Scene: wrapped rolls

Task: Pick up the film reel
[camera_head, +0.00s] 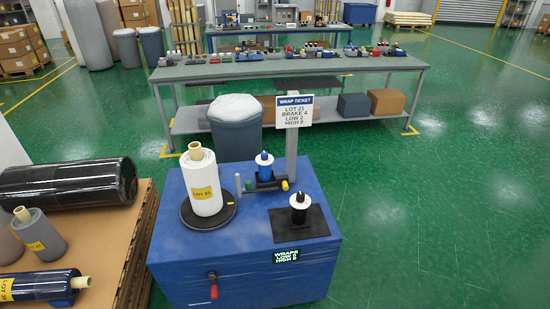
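Neither of my grippers is in view. Several things look like reels, and I cannot tell for sure which one the task means. A small blue reel with white ends (264,169) stands upright on a dark holder at the back of a blue cabinet (225,262). A small black reel with white parts (299,207) stands upright on a black mat (316,222) at the front right of the cabinet top. A tall white roll (202,185) with a tan core and a yellow LOT 21 label stands on a round black turntable (187,214) at the left.
A ticket sign (294,111) on a grey post rises behind the cabinet. A red crank handle (213,287) sticks out from its front. A long workbench (400,64) stands behind. Green floor at right is clear.

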